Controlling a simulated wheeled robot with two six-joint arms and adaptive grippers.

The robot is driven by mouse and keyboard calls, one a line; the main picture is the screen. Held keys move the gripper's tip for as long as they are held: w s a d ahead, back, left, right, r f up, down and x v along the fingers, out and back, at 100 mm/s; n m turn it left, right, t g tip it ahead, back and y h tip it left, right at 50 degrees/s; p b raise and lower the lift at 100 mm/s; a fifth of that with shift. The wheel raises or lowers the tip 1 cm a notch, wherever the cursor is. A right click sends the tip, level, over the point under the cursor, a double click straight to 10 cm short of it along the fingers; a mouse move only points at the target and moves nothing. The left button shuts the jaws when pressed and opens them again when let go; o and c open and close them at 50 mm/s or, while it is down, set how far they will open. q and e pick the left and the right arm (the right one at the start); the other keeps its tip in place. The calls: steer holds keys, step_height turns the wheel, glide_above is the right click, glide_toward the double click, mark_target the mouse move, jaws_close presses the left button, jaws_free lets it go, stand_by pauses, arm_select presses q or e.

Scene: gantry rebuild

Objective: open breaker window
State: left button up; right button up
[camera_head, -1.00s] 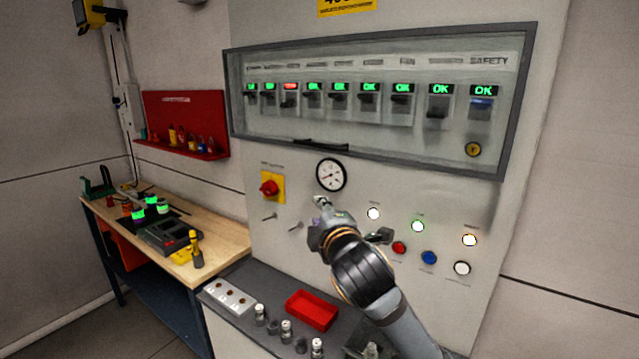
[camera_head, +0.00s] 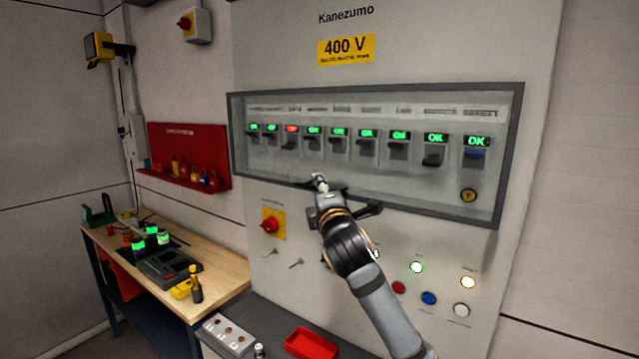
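The breaker window (camera_head: 235,155) is a clear pane in a dark grey frame on the cabinet front. It looks closed, with its frame flat over the breaker row. A dark handle (camera_head: 300,180) sits at the middle of its lower edge, partly hidden by my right gripper. My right gripper (camera_head: 325,190) comes up from the lower right and overlaps the lower edge at the handle. I cannot tell whether it touches the handle, or how far its fingers are apart. My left gripper is not in view.
Behind the pane, one breaker (camera_head: 291,138) shows a red label; the others show green. Below are a red rotary switch (camera_head: 271,224) on a yellow plate, lit buttons (camera_head: 417,267) and a red tray (camera_head: 311,343). A workbench (camera_head: 222,265) stands at the left.

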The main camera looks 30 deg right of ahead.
steer(key=shift+w+d, duration=0.1)
steer(key=shift+w, duration=0.05)
steer(key=shift+c, duration=0.4)
jaws_close()
